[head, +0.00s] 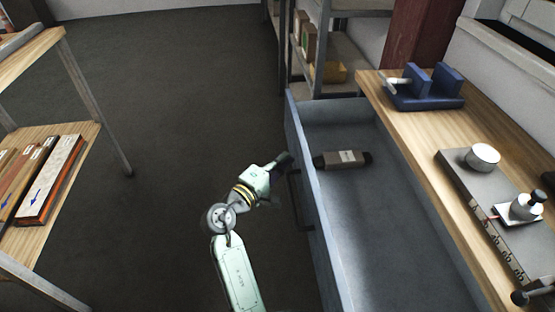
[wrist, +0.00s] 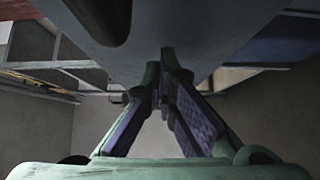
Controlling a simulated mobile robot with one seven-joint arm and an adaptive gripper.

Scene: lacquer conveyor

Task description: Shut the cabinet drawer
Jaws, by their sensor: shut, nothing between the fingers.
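The cabinet drawer (head: 310,185) is blue-grey and stands pulled well out from under a wooden top in the head view. A dark bar handle (head: 296,200) is on its front panel. A brown item with dark ends (head: 343,159) lies inside near the far end. My gripper (head: 287,162) is just left of the drawer front, near the handle; I cannot tell whether it touches. In the wrist view my gripper (wrist: 163,95) has its fingers together with nothing between them, and a grey surface (wrist: 180,25), likely the drawer front, fills the top.
The wooden top (head: 400,125) holds a blue fixture (head: 425,88) and a grey plate (head: 475,195) with metal parts. A shelf rack (head: 335,55) stands behind the drawer. A wooden shelf (head: 65,140) with boxes is at the left. The dark floor between is clear.

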